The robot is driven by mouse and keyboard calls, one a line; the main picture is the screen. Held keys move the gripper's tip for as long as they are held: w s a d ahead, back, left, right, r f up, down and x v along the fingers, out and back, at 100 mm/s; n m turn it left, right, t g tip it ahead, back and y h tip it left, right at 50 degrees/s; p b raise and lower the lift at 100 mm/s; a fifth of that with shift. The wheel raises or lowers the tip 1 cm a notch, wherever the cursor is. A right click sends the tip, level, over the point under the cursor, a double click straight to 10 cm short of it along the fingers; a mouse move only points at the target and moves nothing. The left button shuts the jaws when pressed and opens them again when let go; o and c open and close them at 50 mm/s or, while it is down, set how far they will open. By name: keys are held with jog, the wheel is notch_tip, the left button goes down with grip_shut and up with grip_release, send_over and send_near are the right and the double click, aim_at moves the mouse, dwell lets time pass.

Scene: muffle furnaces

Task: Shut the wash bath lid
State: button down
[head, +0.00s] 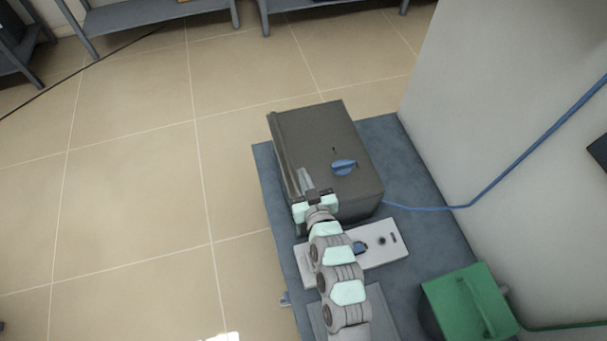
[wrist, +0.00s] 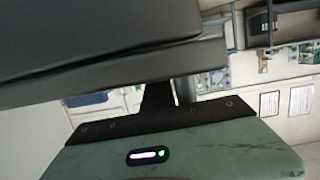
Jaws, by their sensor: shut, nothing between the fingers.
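A dark grey box (head: 325,150) stands on the blue-grey bench in the head view, with a blue handle (head: 344,167) on its top and a thin panel (head: 287,155) along its left side. I cannot tell for sure whether this is the wash bath or which part is its lid. My gripper (head: 306,182) is shut and empty at the box's near left corner, close to the panel. In the wrist view a large dark slab (wrist: 100,40) fills the upper left, right by my gripper fingers (wrist: 165,98). The fingertips are partly hidden, so contact is unclear.
A white control panel (head: 385,243) lies in front of the box, partly behind my arm. A green-topped container (head: 465,300) with a handle stands at the lower right. A pale wall (head: 490,110) bounds the right; a blue cable (head: 520,170) runs along it.

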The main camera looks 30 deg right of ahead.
notch_tip(320, 180, up, 5)
jog(key=p, duration=0.2)
jog(key=shift+s+f+p, duration=0.15)
jog(key=shift+f+p, duration=0.05)
jog(key=shift+p, duration=0.15)
jog(key=p+v, duration=0.1)
jog(key=v, duration=0.1)
jog(key=p+v, duration=0.1)
jog(key=v, duration=0.2)
jog(key=p+v, duration=0.1)
jog(key=v, duration=0.2)
jog(key=shift+f+p, duration=0.3)
jog(key=shift+p, duration=0.1)
jog(key=shift+s+a+p, duration=0.15)
jog(key=shift+s+p, duration=0.25)
jog(key=shift+s, duration=0.4)
